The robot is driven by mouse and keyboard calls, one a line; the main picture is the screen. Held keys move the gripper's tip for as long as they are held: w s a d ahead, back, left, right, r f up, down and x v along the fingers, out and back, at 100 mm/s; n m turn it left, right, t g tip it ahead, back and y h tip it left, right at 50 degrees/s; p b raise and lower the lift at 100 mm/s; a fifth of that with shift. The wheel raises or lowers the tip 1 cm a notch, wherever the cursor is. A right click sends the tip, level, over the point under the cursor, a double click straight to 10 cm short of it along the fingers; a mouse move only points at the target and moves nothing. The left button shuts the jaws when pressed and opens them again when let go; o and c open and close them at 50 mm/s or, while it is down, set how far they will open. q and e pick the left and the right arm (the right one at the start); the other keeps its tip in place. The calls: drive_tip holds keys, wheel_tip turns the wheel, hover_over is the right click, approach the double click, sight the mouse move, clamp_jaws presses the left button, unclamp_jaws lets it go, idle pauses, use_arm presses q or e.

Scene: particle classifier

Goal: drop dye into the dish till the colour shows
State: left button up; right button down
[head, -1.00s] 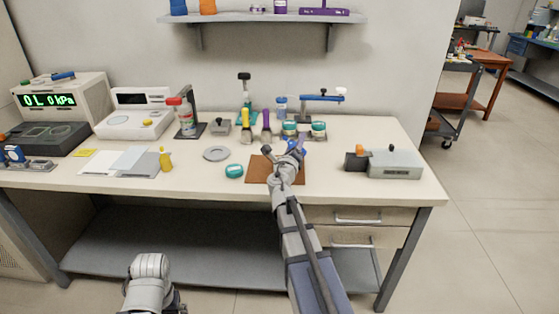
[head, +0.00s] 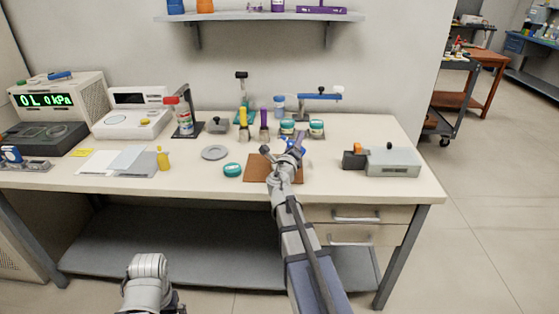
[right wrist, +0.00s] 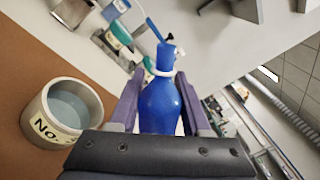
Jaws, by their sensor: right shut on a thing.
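My right gripper (head: 291,148) is over the brown mat (head: 256,170) on the bench. In the right wrist view it (right wrist: 160,108) is shut on a blue dropper bottle (right wrist: 160,98) with a white ring and a narrow blue tip. The dish (right wrist: 62,110), a pale cup marked "No" and a partly hidden character, stands on the brown mat left of the bottle. It holds pale grey-blue liquid with no strong colour. The bottle and dish are apart in this view. In the head view my arm largely hides both. My left gripper is out of frame; only part of that arm shows.
A teal round container (head: 233,170) and a grey disc (head: 214,152) lie left of the mat. A grey box device (head: 390,162) is at the right. Stands and bottles line the back; the front bench strip is clear.

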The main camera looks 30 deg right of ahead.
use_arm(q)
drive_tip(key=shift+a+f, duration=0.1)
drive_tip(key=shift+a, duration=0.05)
use_arm(e)
drive_tip(key=shift+s+d+f+n, duration=0.1)
drive_tip(key=shift+n, duration=0.4)
idle(0.8)
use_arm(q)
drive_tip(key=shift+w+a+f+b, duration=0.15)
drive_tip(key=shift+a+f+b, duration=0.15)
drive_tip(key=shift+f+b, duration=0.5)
use_arm(e)
drive_tip(key=shift+s+d+f+n, duration=0.1)
drive_tip(key=shift+f+n, duration=0.55)
drive_tip(key=shift+n, duration=0.35)
idle(0.7)
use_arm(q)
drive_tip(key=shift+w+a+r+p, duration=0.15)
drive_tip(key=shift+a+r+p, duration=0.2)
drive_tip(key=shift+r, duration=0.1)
use_arm(e)
drive_tip(key=shift+r+n, duration=0.4)
drive_tip(key=shift+n, duration=0.5)
idle(1.1)
